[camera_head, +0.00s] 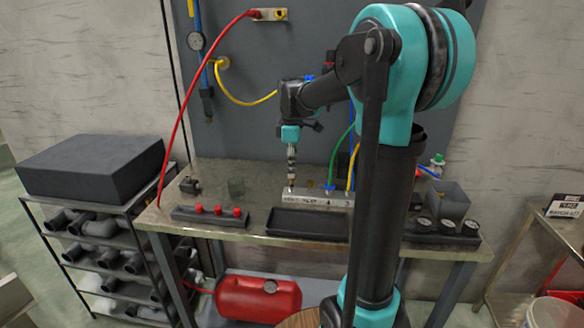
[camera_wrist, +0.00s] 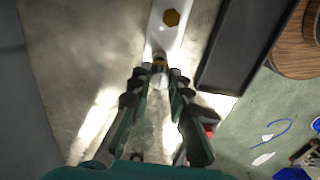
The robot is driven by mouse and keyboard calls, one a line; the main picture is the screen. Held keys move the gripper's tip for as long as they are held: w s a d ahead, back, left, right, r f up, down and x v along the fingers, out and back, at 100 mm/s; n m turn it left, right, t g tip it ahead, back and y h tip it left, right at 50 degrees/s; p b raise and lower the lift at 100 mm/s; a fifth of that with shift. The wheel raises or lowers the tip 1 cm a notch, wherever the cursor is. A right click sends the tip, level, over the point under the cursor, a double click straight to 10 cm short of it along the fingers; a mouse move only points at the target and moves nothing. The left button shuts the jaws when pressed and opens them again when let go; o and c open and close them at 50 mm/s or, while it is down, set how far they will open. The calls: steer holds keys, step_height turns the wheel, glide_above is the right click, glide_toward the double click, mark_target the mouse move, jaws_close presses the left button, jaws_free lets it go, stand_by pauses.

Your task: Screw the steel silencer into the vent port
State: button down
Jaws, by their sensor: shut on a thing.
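My gripper (camera_head: 291,160) points straight down over the left end of the pale manifold block (camera_head: 318,200) in the head view. In the wrist view my gripper (camera_wrist: 156,78) is shut on the steel silencer (camera_wrist: 159,63), a small cylinder with a brass-coloured part. The silencer (camera_head: 291,181) stands upright at the block's left end, where the lettering marks the vent port. The port itself is hidden beneath it, so I cannot tell how deep the silencer sits. The manifold (camera_wrist: 160,38) runs away from the fingertips in the wrist view, with a brass hex fitting (camera_wrist: 171,18) on it.
A black tray (camera_head: 308,223) lies in front of the manifold. A dark rack with red caps (camera_head: 218,212) is at the left, and a gauge rack (camera_head: 443,231) at the right. Green and yellow hoses (camera_head: 337,160) rise from the block. A red hose (camera_head: 197,85) hangs left.

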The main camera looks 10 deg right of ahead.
steer(key=shift+f, duration=1.05)
steer(key=c, duration=1.3)
jaws_free()
steer(key=shift+c, duration=0.2)
step_height(320, 180, up, 12)
steer(key=shift+f, duration=0.1)
steer(key=shift+c, duration=0.4)
steer(key=shift+f, duration=5.45)
steer(key=shift+c, duration=0.6)
